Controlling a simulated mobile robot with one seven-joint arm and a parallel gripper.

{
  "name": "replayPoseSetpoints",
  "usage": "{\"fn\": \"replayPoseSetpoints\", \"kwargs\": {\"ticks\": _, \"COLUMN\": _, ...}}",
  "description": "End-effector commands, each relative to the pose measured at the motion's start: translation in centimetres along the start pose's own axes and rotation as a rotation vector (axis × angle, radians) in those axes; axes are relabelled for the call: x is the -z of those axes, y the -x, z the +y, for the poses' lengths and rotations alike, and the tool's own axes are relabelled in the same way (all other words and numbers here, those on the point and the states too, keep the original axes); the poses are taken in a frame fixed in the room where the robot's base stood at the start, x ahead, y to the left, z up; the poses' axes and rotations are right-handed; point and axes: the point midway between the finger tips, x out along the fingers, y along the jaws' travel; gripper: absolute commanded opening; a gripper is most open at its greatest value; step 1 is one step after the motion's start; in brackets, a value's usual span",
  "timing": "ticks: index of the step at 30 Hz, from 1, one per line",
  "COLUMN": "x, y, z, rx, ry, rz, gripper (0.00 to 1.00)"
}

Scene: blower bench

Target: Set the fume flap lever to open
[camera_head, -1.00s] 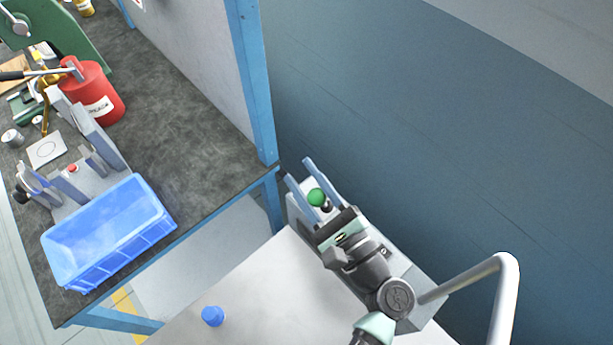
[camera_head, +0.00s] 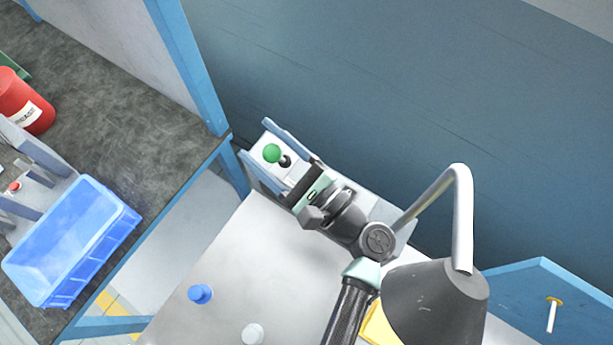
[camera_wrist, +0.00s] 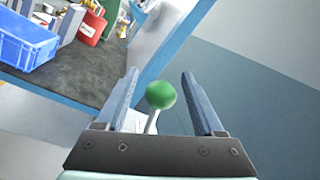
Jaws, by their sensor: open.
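The lever has a green ball knob (camera_head: 272,153) on a pale box (camera_head: 312,172) at the back of the white bench, against the blue wall. In the wrist view the green knob (camera_wrist: 160,95) and its thin light stem show between the two fingers. My gripper (camera_head: 258,150) is open, with one finger on each side of the knob and a gap visible on both sides. It also shows in the wrist view (camera_wrist: 161,90). The foot of the lever and any position marks are hidden.
A grey lamp shade (camera_head: 436,300) on a bent white tube (camera_head: 462,200) stands right of my arm. A blue knob (camera_head: 200,294) and a pale knob (camera_head: 252,333) sit on the white bench. A blue bin (camera_head: 72,240) is on the dark workbench at left.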

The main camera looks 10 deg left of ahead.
Motion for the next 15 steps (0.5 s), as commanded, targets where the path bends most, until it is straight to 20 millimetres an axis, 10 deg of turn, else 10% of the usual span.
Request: {"fn": "replayPoseSetpoints", "kwargs": {"ticks": 15, "x": 0.1, "y": 10.2, "z": 0.0, "rx": 0.002, "ry": 0.001, "rz": 0.002, "gripper": 0.70}}
